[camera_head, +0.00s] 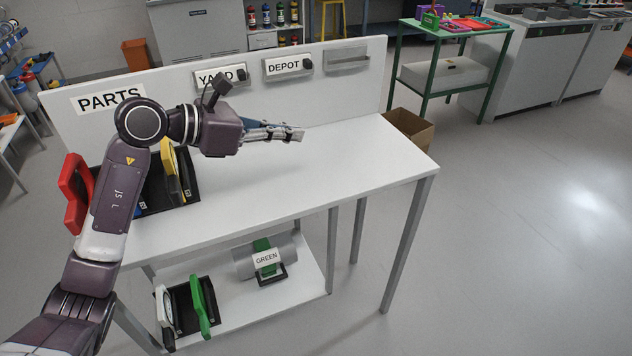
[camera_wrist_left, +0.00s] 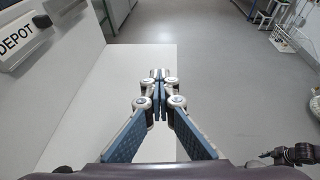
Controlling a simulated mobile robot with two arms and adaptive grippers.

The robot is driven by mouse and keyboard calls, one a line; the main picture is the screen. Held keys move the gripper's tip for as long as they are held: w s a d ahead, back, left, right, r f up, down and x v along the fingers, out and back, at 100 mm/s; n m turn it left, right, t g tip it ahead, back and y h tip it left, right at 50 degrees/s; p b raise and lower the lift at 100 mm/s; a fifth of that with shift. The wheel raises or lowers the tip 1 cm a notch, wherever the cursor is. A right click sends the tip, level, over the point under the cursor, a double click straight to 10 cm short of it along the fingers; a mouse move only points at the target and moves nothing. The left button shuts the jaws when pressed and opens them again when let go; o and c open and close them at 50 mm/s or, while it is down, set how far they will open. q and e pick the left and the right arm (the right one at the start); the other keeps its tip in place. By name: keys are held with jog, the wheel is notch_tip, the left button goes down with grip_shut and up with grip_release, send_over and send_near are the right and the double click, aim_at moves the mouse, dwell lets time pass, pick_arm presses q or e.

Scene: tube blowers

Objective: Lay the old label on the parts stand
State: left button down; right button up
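The parts stand is a white table (camera_head: 330,155) with a back panel bearing a PARTS sign (camera_head: 108,97). On the panel sit a YARD label (camera_head: 215,77) and a DEPOT label (camera_head: 283,66), each with a dark knob or clip at its right end. DEPOT also shows in the left wrist view (camera_wrist_left: 17,45). A third holder (camera_head: 346,60) has no readable label. I cannot tell which label is the old one. My left gripper (camera_head: 298,133) is above the tabletop, apart from the panel. In the left wrist view its fingers (camera_wrist_left: 160,80) meet, with nothing visible between them.
A red frame (camera_head: 75,190) and a yellow-handled item (camera_head: 169,160) stand at the table's left. A cardboard box (camera_head: 410,128) is behind the right end. The tabletop's right half is clear.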

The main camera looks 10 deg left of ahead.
pick_arm(q)
jog(key=w+a+r+n+t+y+b, duration=0.2)
jog(key=w+a+r+n+y+b, duration=0.1)
jog(key=w+a+r+b, duration=0.2)
jog(key=shift+w+r+t+b, duration=0.3)
jog(key=shift+w+r+b, duration=0.1)
jog(key=shift+w+b, duration=0.8)
pick_arm(e)
jog(key=w+f, duration=0.3)
jog(key=f, duration=0.2)
jog(key=shift+w+a+f, duration=0.2)
jog(key=shift+f, duration=0.05)
pick_arm(q)
jog(key=shift+a, duration=0.1)
